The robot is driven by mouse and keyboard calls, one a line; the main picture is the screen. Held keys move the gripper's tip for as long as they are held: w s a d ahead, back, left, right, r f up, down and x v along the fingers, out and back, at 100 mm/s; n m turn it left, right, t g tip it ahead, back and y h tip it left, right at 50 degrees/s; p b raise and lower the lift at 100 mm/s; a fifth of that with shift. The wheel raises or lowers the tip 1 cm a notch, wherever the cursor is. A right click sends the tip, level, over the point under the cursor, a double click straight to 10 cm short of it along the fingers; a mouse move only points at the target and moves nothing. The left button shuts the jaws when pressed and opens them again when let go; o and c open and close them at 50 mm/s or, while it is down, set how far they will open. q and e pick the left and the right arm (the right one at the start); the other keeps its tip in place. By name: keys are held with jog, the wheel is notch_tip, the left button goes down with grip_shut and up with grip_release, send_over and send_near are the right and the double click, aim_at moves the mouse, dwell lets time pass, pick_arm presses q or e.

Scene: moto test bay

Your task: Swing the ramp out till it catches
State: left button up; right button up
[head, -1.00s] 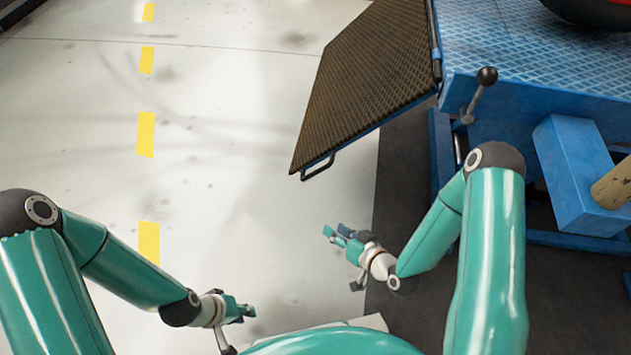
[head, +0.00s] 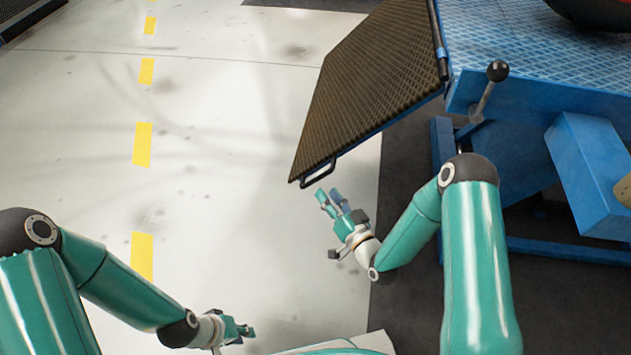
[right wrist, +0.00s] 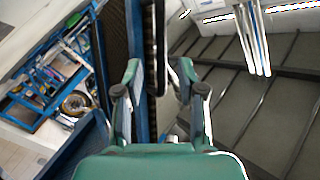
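The ramp (head: 375,85) is a brown textured plate in a blue frame, hinged on the left edge of the blue lift table (head: 525,60). It hangs out at a slant over the floor, with a black bar handle (head: 318,174) at its near corner. My right gripper (head: 328,192) is just below the handle, fingers spread. In the right wrist view the spread fingers (right wrist: 158,85) have the ramp (right wrist: 138,50) edge-on between them in the picture; contact cannot be told. My left gripper (head: 248,330) is low over the floor, away from the ramp; its opening is too small to judge.
A black-knobbed lever (head: 497,72) stands at the table's near edge. A blue box-shaped part (head: 590,170) juts out below the table. The pale floor with yellow dashes (head: 142,145) left of the ramp is clear.

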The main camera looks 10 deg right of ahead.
aim_at(317, 180)
jog(key=b+x, duration=0.1)
jog(key=x, duration=0.5)
jog(key=shift+w+a, duration=0.15)
jog(key=shift+w, duration=0.25)
grip_shut()
